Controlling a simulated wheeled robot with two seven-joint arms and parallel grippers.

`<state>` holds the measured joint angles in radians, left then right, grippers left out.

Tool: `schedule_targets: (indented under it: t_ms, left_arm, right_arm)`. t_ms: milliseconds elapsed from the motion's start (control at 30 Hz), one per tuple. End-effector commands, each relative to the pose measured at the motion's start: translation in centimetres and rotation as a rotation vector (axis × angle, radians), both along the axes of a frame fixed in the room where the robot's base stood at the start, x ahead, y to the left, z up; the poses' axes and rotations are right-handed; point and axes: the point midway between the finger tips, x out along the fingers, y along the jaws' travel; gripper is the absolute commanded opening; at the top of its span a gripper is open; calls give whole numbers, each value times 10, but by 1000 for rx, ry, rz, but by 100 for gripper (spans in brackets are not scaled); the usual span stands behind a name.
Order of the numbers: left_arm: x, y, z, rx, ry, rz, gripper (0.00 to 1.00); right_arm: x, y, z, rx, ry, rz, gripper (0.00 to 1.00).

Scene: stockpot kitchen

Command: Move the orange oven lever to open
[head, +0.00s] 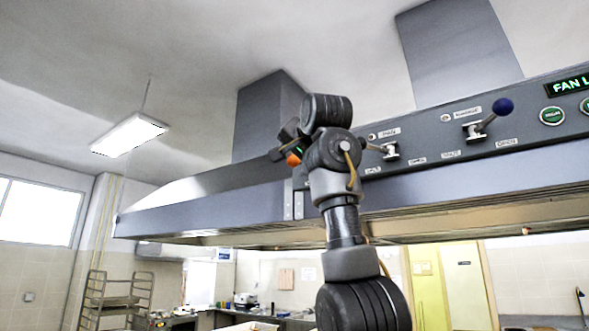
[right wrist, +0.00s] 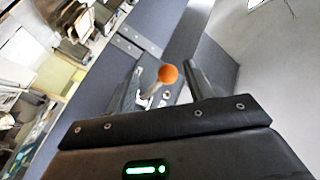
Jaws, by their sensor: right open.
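The orange oven lever shows its round orange knob (head: 293,160) on the hood's front panel in the head view, partly hidden by my right gripper (head: 284,142). In the right wrist view the orange knob (right wrist: 168,74) and its short metal stem sit between the two dark fingers of my right gripper (right wrist: 162,72). The fingers are open, one on each side, with visible gaps to the knob. Whether the fingertips reach past the knob I cannot tell. My left gripper is in neither view.
The hood panel (head: 440,150) runs to the right, with a blue-knobbed lever (head: 502,106), another lever (head: 390,151) partly behind my right arm, and a green-lit fan display (head: 572,85). A rack (head: 110,300) stands at lower left.

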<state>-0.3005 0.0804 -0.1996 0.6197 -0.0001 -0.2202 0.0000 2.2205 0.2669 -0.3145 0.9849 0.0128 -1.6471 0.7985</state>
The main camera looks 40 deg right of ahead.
Motion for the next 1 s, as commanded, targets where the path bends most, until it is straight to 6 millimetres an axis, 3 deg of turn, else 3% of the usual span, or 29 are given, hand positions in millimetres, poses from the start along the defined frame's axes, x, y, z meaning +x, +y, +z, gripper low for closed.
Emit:
schedule_targets:
  t_ms: [33,100,333,467,800,1000]
  left_arm:
    - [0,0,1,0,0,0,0]
    - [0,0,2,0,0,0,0]
    - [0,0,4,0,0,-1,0]
    - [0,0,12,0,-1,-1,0]
    - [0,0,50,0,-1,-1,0]
    - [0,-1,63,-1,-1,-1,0]
  right_arm:
    - [-19,-1,14,12,-24,-4,53]
    - [-35,-2,23,26,-41,-7,53]
    - [-44,-3,30,36,-53,-9,53]
    - [-33,-8,32,36,-50,-10,53]
    - [24,-33,34,36,-51,-11,53]
    - [46,-42,32,33,-51,-10,53]
